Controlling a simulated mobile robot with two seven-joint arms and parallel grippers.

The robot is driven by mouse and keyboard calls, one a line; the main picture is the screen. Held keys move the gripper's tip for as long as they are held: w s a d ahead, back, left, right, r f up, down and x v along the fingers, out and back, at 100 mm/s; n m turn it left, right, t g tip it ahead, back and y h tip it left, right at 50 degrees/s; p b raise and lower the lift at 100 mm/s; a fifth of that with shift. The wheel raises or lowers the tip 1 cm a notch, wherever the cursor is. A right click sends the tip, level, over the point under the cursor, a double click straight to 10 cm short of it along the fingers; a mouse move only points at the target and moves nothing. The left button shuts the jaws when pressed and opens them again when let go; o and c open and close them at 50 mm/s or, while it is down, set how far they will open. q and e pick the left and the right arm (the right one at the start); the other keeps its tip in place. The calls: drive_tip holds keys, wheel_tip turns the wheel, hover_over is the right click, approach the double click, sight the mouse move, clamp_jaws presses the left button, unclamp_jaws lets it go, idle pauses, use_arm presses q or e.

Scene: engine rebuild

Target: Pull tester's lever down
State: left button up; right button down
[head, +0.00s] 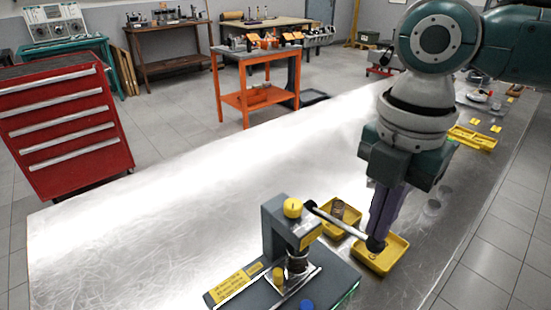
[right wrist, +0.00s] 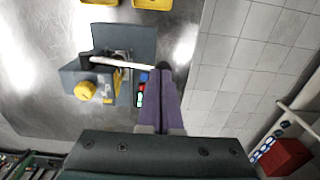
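The grey tester (head: 275,232) stands on the metal bench at the front, with a yellow cap on top and a spring-like part under its head. Its lever (head: 340,222) is a light rod with a black knob, reaching out to the right, roughly level. In the right wrist view the lever (right wrist: 125,63) runs from the tester (right wrist: 95,78) to the knob at my fingertips. My right gripper (head: 377,238) points down at the knob. Its purple fingers (right wrist: 165,85) look shut together, touching or very near the knob; contact is unclear. My left gripper is not in view.
Two yellow trays stand beside the lever, one (head: 342,216) holding a spring, the other (head: 388,257) under my right gripper. Another yellow tray (head: 472,138) lies farther along the bench. The bench left of the tester is clear. A red drawer cabinet (head: 65,125) stands beyond it.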

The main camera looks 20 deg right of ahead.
drive_tip(key=shift+s+f, duration=0.15)
drive_tip(key=shift+f, duration=0.45)
drive_tip(key=shift+s+d+f+b, duration=0.1)
drive_tip(key=shift+f+b, duration=0.25)
drive_tip(key=shift+f, duration=0.95)
drive_tip(key=shift+r, duration=0.1)
